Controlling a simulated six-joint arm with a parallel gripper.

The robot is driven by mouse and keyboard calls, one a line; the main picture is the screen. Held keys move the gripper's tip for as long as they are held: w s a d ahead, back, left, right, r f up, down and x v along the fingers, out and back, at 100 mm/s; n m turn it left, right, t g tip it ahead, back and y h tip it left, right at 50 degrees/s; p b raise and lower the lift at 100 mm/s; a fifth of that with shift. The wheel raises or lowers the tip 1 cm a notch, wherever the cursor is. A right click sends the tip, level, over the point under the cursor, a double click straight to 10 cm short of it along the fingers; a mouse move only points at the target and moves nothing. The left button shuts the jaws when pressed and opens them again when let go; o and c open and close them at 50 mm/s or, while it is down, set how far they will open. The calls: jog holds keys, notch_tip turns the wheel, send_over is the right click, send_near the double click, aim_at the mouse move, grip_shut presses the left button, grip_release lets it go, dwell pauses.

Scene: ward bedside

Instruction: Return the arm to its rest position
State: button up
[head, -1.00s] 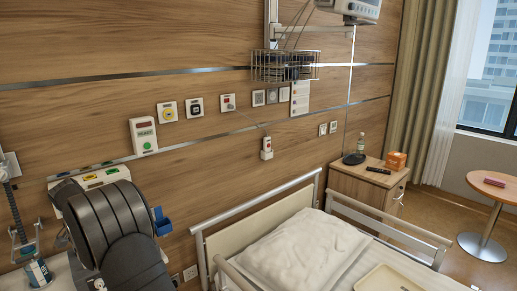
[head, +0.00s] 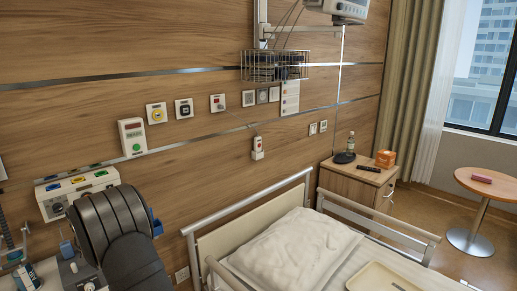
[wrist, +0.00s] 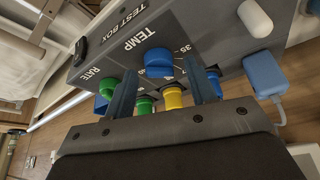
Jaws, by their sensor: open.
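My gripper (wrist: 163,88) shows in the wrist view with its two dark blue fingers apart. A grey test box panel lies in front of it, with the words TEST BOX, TEMP and RATE. A blue knob (wrist: 158,62) under TEMP appears between the fingers; I cannot tell how far it is from the fingertips. A green knob (wrist: 106,86) under RATE is left of the fingers. A yellow knob (wrist: 174,97) and another green knob (wrist: 145,105) show between the fingers. In the head view my dark arm fills the lower left and hides the gripper.
The bed's pillow (head: 295,247) and raised rails stand right of my arm. A bedside cabinet (head: 350,186) is beyond it. A wall call unit (head: 132,137) and a coloured-button box (head: 78,187) are close behind my arm.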

jog(key=shift+n+y, duration=0.3)
jog(key=shift+n, duration=0.3)
jog(key=v, duration=1.6)
jog(key=shift+r, duration=0.35)
jog(key=shift+w, duration=0.1)
